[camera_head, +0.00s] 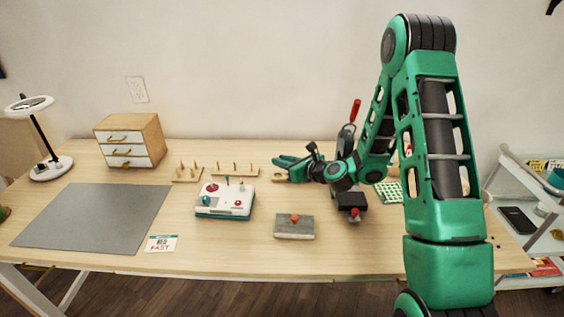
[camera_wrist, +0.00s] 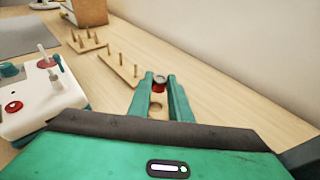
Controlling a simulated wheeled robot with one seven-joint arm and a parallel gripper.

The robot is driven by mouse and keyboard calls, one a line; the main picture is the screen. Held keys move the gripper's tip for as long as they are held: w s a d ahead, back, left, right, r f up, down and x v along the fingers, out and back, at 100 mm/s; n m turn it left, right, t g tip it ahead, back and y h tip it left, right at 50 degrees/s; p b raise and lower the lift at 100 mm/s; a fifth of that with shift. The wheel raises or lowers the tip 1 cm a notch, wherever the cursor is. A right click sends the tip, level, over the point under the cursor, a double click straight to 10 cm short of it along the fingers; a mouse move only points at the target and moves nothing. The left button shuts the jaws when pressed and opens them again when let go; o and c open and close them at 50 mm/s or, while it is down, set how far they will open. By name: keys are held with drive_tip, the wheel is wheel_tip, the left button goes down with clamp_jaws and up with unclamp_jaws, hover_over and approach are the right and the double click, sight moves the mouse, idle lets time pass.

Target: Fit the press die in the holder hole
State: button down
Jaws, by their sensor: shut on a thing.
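My gripper (camera_wrist: 160,87) is shut on the press die (camera_wrist: 159,84), a small piece with a grey top and a red body, pinched between the teal fingertips. A pale wooden holder with a dark round hole (camera_wrist: 156,105) shows between the fingers, just below the die in the wrist picture. The die is not seen seated in that hole, and its gap above the wood cannot be judged. In the head view my gripper (camera_head: 284,168) reaches left, low over the wooden holder (camera_head: 279,178). The die cannot be made out there.
Two wooden peg racks (camera_head: 236,170) (camera_head: 187,174) stand left of my gripper. A white and teal machine (camera_head: 225,199) is in front of them. A grey block with a red knob (camera_head: 294,227) and a black press (camera_head: 350,203) stand nearer. A grey mat (camera_head: 95,217) lies left.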

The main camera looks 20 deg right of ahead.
sight(283, 181)
drive_tip(key=shift+f, duration=2.1)
drive_tip(key=shift+s+d, duration=0.1)
drive_tip(key=shift+f, duration=0.55)
idle(1.8)
drive_tip(key=c, duration=1.5)
unclamp_jaws()
drive_tip(key=shift+c, duration=0.2)
drive_tip(key=v, duration=1)
drive_tip(key=shift+s+d+r, duration=0.1)
drive_tip(key=shift+s+r, duration=0.05)
drive_tip(key=shift+s, duration=0.15)
